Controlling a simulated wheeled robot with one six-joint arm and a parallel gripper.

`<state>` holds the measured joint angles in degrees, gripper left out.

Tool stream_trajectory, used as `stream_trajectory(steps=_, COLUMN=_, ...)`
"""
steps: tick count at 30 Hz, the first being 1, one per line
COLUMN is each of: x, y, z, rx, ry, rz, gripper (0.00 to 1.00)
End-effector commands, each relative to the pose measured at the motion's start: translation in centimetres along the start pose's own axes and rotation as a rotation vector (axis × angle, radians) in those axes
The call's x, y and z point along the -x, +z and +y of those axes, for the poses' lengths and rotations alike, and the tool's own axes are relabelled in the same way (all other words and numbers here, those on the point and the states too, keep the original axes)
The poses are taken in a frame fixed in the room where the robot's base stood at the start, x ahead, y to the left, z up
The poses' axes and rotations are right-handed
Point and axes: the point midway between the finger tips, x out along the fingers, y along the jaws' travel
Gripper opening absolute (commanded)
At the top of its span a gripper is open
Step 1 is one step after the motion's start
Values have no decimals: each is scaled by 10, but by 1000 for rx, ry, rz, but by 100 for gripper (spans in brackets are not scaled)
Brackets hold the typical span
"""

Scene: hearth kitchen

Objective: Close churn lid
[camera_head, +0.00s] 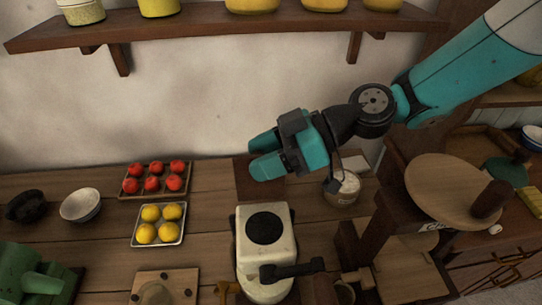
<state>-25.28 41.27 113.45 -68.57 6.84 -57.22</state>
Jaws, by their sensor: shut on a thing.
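A cream-white body with a round black top and a dark side crank, which looks like the churn (249,273), stands at the front middle of the wooden counter. A flat brown wooden panel (245,184), perhaps its lid, shows upright just behind it. I cannot tell whether the two are joined. My gripper (264,157) has teal fingers and reaches in from the right. It is shut at the upper part of the brown panel. Its fingers hide the panel's top edge and the exact grip.
A tray of red fruit (127,194), a tray of yellow fruit (134,239) and a white bowl (80,205) sit left. A jar (343,190) stands behind my gripper's right. A round wooden disc (447,184) is at right. A shelf (200,22) runs above.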

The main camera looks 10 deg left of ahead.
Motion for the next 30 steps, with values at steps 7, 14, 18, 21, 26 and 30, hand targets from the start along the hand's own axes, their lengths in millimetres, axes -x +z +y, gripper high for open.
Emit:
stream_trajectory(steps=7, x=2, y=-1, z=4, rx=7, ry=12, rz=0, gripper=63)
stream_trajectory(steps=14, x=1, y=-1, z=2, rx=4, ry=6, rz=0, gripper=63)
stream_trajectory(steps=18, x=2, y=0, z=2, rx=3, ry=6, rz=0, gripper=63)
stream_trajectory(steps=21, x=10, y=1, z=2, rx=4, ry=7, rz=0, gripper=63)
stream_trajectory(steps=26, x=38, y=3, z=3, rx=5, ry=12, rz=0, gripper=63)
stream_trajectory(steps=30, x=75, y=4, z=4, rx=6, ry=15, rz=1, gripper=63)
